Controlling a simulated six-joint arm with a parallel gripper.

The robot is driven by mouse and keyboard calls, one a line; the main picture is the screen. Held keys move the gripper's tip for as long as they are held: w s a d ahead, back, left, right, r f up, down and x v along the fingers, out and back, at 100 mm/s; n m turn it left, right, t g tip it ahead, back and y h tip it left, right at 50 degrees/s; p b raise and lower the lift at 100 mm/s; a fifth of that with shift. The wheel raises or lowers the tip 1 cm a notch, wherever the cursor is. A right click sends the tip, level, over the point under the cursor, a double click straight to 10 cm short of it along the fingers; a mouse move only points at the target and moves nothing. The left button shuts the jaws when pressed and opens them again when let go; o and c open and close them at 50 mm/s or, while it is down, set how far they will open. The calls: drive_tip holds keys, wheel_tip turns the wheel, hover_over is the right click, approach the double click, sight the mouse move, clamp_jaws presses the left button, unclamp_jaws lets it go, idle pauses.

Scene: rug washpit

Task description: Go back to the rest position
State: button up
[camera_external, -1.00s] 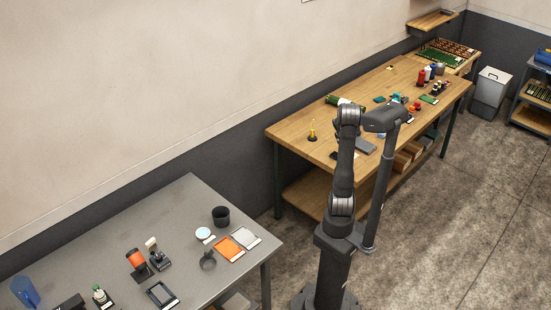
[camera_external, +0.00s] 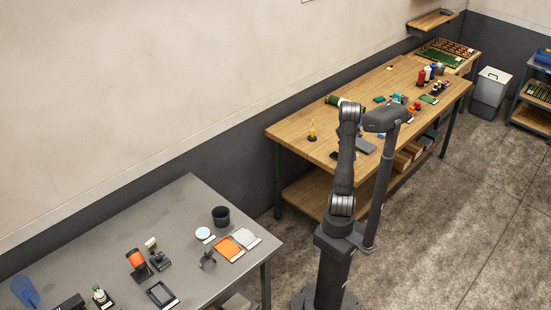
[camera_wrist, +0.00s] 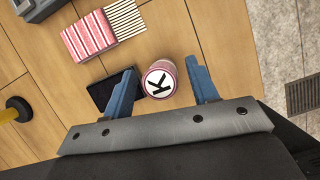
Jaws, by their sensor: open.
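My gripper (camera_wrist: 163,75) shows in the wrist view with two blue fingers spread apart. It is open. A round can (camera_wrist: 160,80) with a white lid marked with a black K and a pinkish side stands on the wooden bench (camera_wrist: 180,30), seen between the fingers. Clear gaps show at its sides, and I cannot tell how far below the fingertips it is. In the external view my arm is folded upright beside the wooden bench (camera_external: 300,132), and the arm hides my gripper there.
In the wrist view a black flat device (camera_wrist: 103,92) lies partly behind the left finger. A red-striped packet (camera_wrist: 88,36) and a dark-striped one (camera_wrist: 124,18) lie beyond. A yellow-and-black item (camera_wrist: 15,108) is at left. A grey table (camera_external: 185,195) with several items stands at front left.

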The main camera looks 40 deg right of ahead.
drive_tip(key=r, duration=0.1)
drive_tip(key=s+r, duration=0.1)
drive_tip(key=r, duration=0.1)
drive_tip(key=shift+r, duration=0.1)
drive_tip(key=s+r, duration=0.7)
drive_tip(key=s, duration=0.4)
drive_tip(key=w+a+n+t, duration=0.1)
drive_tip(key=w+a+n, duration=0.2)
drive_tip(key=w+a, duration=0.3)
drive_tip(key=w+a+n+t, duration=0.1)
drive_tip(key=w+a, duration=0.6)
drive_tip(key=w, duration=0.9)
drive_tip(key=w+a+n+t, duration=0.1)
drive_tip(key=w+a+n, duration=0.3)
drive_tip(key=w, duration=0.6)
drive_tip(key=shift+w+a+f+n+y, duration=0.3)
drive_tip(key=shift+w+a+y, duration=0.1)
drive_tip(key=shift+a, duration=0.95)
